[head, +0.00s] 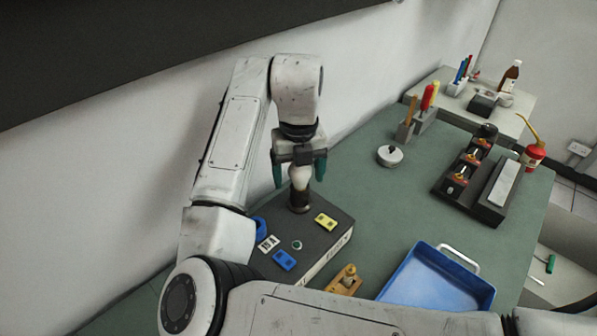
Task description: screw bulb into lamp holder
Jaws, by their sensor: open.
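The bulb (299,176) is a pale, upright shape between the fingers of my gripper (299,174). Its lower end meets the dark, brownish lamp holder (300,201), which stands at the back of a dark grey box (318,234). I cannot tell how deep the bulb sits in the holder. My gripper points down from above, its two green fingers apart on either side of the bulb, with a gap visible on each side. The bulb's top is hidden by the gripper body.
A blue tray (436,281) and a small wood-and-brass piece (346,281) lie in front. A white round object (390,155) stands behind on the green table (370,205).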

